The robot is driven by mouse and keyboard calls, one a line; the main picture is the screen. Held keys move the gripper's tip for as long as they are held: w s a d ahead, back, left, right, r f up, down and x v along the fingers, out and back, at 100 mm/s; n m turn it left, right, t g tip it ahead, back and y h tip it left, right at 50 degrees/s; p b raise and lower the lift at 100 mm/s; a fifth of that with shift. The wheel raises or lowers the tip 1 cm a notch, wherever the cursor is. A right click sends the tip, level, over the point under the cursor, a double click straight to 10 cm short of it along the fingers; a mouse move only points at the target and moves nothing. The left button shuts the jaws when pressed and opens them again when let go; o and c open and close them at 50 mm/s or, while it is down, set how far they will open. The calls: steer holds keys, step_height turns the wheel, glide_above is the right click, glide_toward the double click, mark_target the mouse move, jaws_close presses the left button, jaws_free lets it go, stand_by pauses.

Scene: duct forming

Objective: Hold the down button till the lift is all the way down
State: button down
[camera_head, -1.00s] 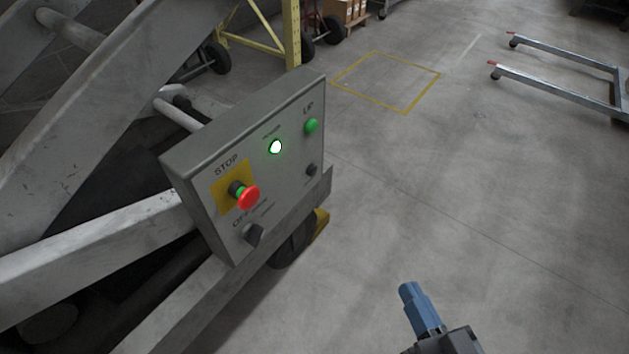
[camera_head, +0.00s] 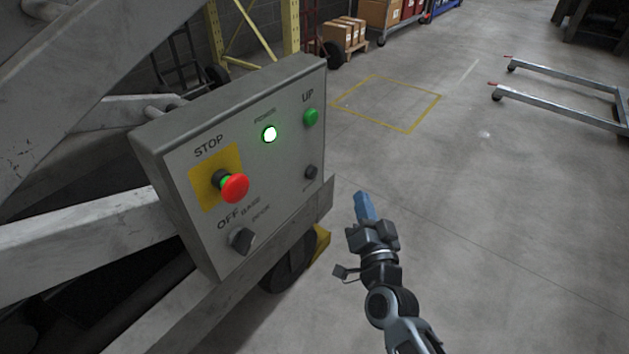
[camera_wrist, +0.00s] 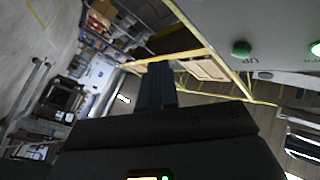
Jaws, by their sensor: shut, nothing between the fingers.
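The control box (camera_head: 285,195) of the lift (camera_head: 85,228) faces right in the head view. The dark down button (camera_head: 311,172) is on its lower right, under the green UP button (camera_head: 311,117). The label by the dark button is too small to read. My gripper (camera_head: 363,203) is shut and empty, in front of the box to the right of the dark button and apart from it. In the wrist view, the shut fingers (camera_wrist: 158,85) point past the box, with the green button (camera_wrist: 241,48) at upper right. The dark button is not seen there.
The box also has a red STOP button (camera_head: 235,187), a lit power lamp (camera_head: 269,134) and a selector knob (camera_head: 241,241). A yellow floor outline (camera_head: 408,131) and a pallet of boxes (camera_head: 345,35) lie beyond.

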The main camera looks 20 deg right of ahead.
mark_target(312, 173)
steer(key=shift+w, duration=0.25)
steer(key=w+a+p, duration=0.3)
steer(key=w+a, duration=0.1)
steer(key=w, duration=0.3)
steer(key=shift+w+a, duration=0.2)
steer(key=shift+w, duration=0.05)
stand_by(0.3)
stand_by(1.9)
steer(key=shift+w+a, duration=0.2)
steer(key=shift+w, duration=0.15)
